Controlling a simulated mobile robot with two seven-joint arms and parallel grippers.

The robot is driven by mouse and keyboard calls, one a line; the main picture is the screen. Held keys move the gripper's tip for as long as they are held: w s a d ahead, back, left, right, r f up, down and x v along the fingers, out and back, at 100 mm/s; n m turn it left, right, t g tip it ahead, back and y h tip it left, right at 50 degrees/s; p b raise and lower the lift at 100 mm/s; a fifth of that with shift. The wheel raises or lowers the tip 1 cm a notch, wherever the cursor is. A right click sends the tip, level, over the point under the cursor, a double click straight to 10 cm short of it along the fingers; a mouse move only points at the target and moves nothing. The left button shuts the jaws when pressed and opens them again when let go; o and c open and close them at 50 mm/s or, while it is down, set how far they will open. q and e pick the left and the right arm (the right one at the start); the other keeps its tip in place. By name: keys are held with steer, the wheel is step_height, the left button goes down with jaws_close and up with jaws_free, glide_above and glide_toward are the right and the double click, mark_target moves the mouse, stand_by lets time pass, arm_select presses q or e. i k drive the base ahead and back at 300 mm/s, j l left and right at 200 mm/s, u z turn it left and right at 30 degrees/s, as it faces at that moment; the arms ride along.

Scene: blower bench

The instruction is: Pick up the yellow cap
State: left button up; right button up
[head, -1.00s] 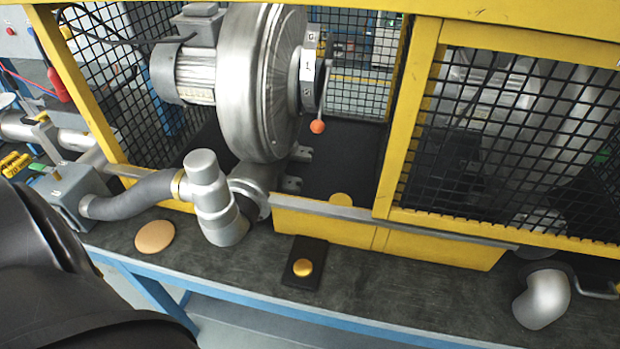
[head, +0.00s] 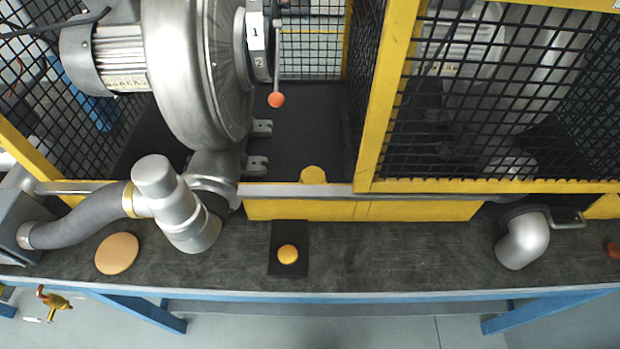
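A small round yellow cap (head: 288,254) rests on a black square pad (head: 289,268) near the front of the dark bench top, in the head view. Another yellow round piece (head: 313,174) shows behind the yellow front rail, its lower part hidden; I cannot tell what it is. Neither of my grippers shows in the head view.
A flat orange disc (head: 117,254) lies on the bench top (head: 400,255) at left. A silver pipe fitting (head: 178,205) stands beside it, below the blower (head: 195,75). A silver elbow (head: 523,240) is at right. The yellow mesh cage (head: 370,110) rises behind. Bench between pad and elbow is clear.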

mark_target(311, 173)
steer(key=k+l+u, duration=0.1)
steer(key=l, duration=0.4)
steer(key=k+l+u, duration=0.1)
steer(key=l, duration=0.4)
steer(key=k+l, duration=0.1)
steer(key=l, duration=0.35)
steer(key=u, duration=0.05)
